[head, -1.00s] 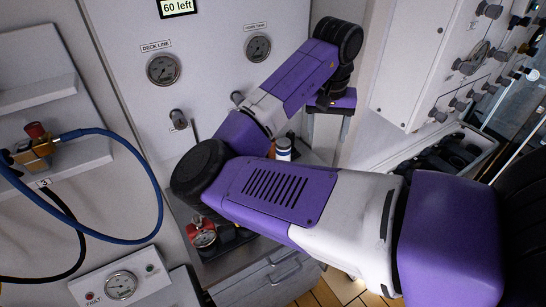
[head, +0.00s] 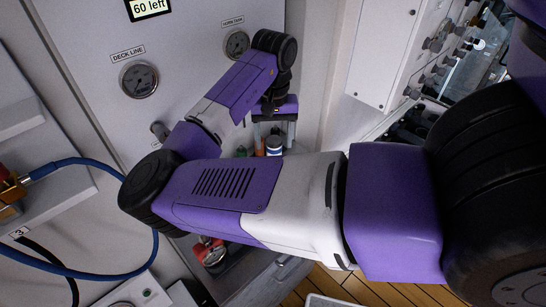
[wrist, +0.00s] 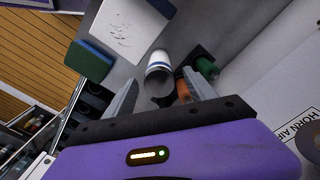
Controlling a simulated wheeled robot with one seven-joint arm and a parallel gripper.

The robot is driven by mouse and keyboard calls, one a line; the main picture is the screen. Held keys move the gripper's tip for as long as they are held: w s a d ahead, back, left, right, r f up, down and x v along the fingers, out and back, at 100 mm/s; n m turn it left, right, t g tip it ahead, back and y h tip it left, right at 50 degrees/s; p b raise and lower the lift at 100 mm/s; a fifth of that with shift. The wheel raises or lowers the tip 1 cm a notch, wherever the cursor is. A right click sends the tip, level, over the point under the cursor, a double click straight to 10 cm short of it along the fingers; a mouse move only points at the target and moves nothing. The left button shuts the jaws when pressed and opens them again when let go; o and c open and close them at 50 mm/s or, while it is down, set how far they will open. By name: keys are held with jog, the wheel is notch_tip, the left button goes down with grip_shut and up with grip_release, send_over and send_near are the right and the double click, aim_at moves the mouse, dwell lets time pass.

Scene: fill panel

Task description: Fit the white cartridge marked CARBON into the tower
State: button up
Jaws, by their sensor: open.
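A white cartridge with blue bands (wrist: 160,66) stands on the grey worktop. In the head view, the cartridge (head: 274,147) shows just below my gripper (head: 273,132). In the wrist view, my gripper (wrist: 165,78) is open, with the cartridge beyond and between its fingertips and nothing held. I cannot read a CARBON marking on it. A green cylinder (wrist: 206,67) and an orange one (wrist: 183,88) are close by the right finger. I cannot make out the tower for sure; my arm covers much of the panel's lower part.
A white sheet (wrist: 130,25) and a blue-green block (wrist: 89,60) lie on the worktop. A red-topped fitting (head: 210,253) stands below my forearm. A blue hose (head: 100,165) loops at the left. The panel with the DECK LINE gauge (head: 138,79) rises behind.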

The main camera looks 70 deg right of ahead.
jog(key=shift+f, duration=1.6)
grip_shut()
jog(key=shift+r, duration=0.1)
